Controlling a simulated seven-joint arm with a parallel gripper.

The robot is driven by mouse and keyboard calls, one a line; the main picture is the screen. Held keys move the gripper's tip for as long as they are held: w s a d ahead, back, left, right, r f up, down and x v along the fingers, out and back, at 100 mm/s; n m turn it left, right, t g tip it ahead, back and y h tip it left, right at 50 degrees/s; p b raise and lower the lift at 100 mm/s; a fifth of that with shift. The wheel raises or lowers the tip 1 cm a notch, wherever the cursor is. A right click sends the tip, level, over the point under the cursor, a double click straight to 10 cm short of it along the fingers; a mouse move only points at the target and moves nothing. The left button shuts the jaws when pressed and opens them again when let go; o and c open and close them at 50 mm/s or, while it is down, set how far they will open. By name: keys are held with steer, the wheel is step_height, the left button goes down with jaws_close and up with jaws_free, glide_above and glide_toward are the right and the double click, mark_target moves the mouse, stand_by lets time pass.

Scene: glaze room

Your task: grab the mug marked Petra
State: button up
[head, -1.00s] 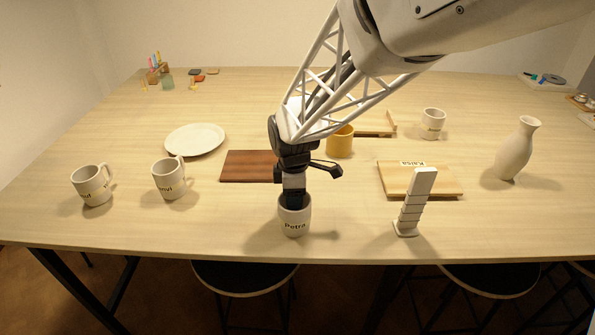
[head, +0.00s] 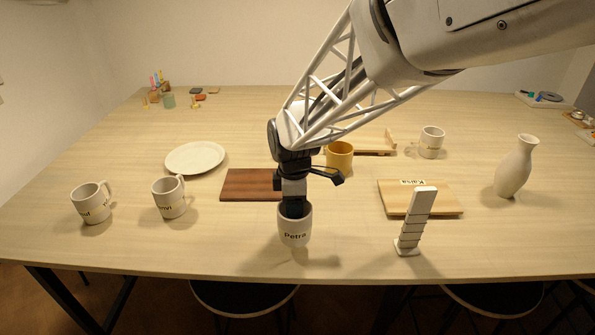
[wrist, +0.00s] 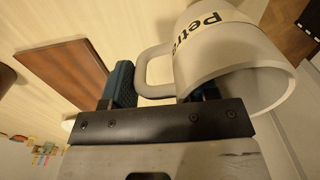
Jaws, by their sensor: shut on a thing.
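The white mug marked Petra (head: 295,236) is at the front middle of the table in the head view, upright, with a shadow apart below it, so it seems slightly off the table. My gripper (head: 294,208) points down at its rim and is shut on it. In the wrist view the mug (wrist: 225,55) shows its Petra label and its handle. The handle and near wall lie between the fingers of my gripper (wrist: 160,88); the right fingertip is partly hidden by the mug.
Two white mugs with other names (head: 92,203) (head: 169,198) stand left. A brown board (head: 248,185) lies behind my gripper, near a yellow mug (head: 340,157). A white stepped piece (head: 415,222), a labelled pale board (head: 440,200) and a vase (head: 514,168) stand right.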

steer(key=s+d, duration=0.2)
steer(key=s, duration=0.5)
steer(key=s+d+r, duration=0.1)
steer(key=s+d, duration=0.2)
steer(key=s, duration=0.4)
steer(key=shift+s+d, duration=0.25)
steer(key=shift+s, duration=0.15)
steer(key=shift+r, duration=0.1)
